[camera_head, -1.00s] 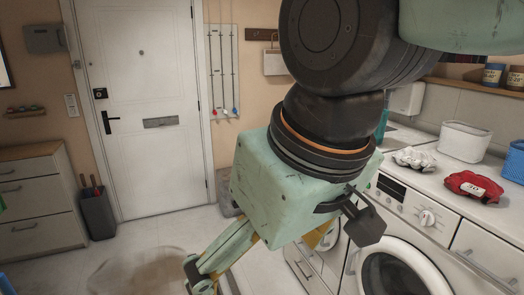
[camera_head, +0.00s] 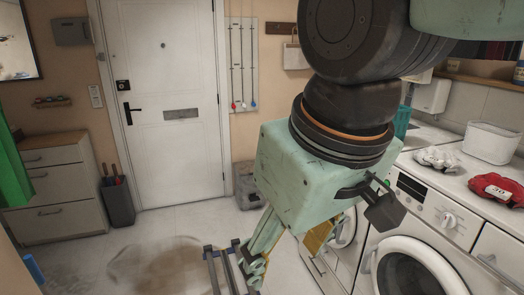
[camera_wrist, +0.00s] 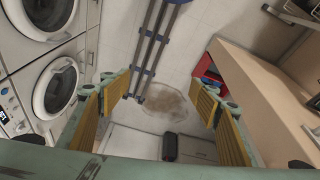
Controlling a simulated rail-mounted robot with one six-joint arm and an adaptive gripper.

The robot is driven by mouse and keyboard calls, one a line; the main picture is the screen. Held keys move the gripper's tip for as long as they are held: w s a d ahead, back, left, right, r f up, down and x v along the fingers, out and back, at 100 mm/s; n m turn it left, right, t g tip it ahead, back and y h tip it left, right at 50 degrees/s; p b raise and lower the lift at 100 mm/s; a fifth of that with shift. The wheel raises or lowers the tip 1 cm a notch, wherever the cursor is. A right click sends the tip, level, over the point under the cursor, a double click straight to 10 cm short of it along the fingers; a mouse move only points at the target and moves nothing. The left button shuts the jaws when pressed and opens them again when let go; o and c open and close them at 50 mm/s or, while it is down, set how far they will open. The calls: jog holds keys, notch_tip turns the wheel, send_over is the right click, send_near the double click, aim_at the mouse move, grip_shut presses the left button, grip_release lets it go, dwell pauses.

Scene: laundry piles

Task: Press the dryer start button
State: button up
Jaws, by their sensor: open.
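Two white front-loading machines stand along the right wall. In the head view, the nearer machine (camera_head: 436,242) shows a dark display, a round knob (camera_head: 449,220) and a round door. The farther one (camera_head: 343,247) is mostly behind my arm. A small green spot (camera_head: 387,182) shows beside my wrist; I cannot tell whether it is a button. No start button is clearly readable. Both machines also show at the left of the wrist view (camera_wrist: 53,85). My gripper (camera_wrist: 160,88) is open and empty, its yellow pads pointing down over the floor, apart from the machines.
The counter above the machines holds a white basket (camera_head: 491,142) and red cloth (camera_head: 496,188). Drawers (camera_head: 48,188) and a bin (camera_head: 117,202) stand left of the door (camera_head: 170,100).

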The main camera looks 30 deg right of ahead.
jog(key=d, duration=0.1)
jog(key=w+d+g+h, duration=0.1)
jog(key=d, duration=0.1)
jog(key=w+d+g, duration=0.1)
jog(key=d, duration=0.1)
jog(key=shift+w+f+n+p, duration=0.1)
jog(key=shift+f+n+p, duration=0.2)
jog(key=shift+f+n, duration=0.1)
jog(key=c, duration=1.9)
jog(key=d, duration=0.1)
jog(key=w+d+g+h, duration=0.1)
jog(key=d, duration=0.1)
jog(key=shift+w+f, duration=0.1)
jog(key=shift+f, duration=0.1)
grip_shut()
jog(key=w+d+f+n+g+h+p, duration=0.1)
jog(key=w+d+n+g+h, duration=0.15)
jog(key=w+d, duration=0.45)
jog(key=w+d+f+n+g+h+p, duration=0.1)
jog(key=w+d+f+n+g+h, duration=0.15)
jog(key=d, duration=0.85)
jog(key=w+d+n+g+h+p, duration=0.1)
jog(key=w+d+g+h+p, duration=0.1)
jog(key=w+d+h, duration=0.5)
jog(key=w+d+f+n+t+h+p, duration=0.1)
jog(key=w+d+f+n+t+h, duration=0.1)
jog(key=w+d+f+n, duration=0.6)
jog(key=shift+w+d+f+n+t+h+p, duration=0.35)
jog(key=shift+w+d+f+h, duration=0.25)
jog(key=shift+w+d+f, duration=3.05)
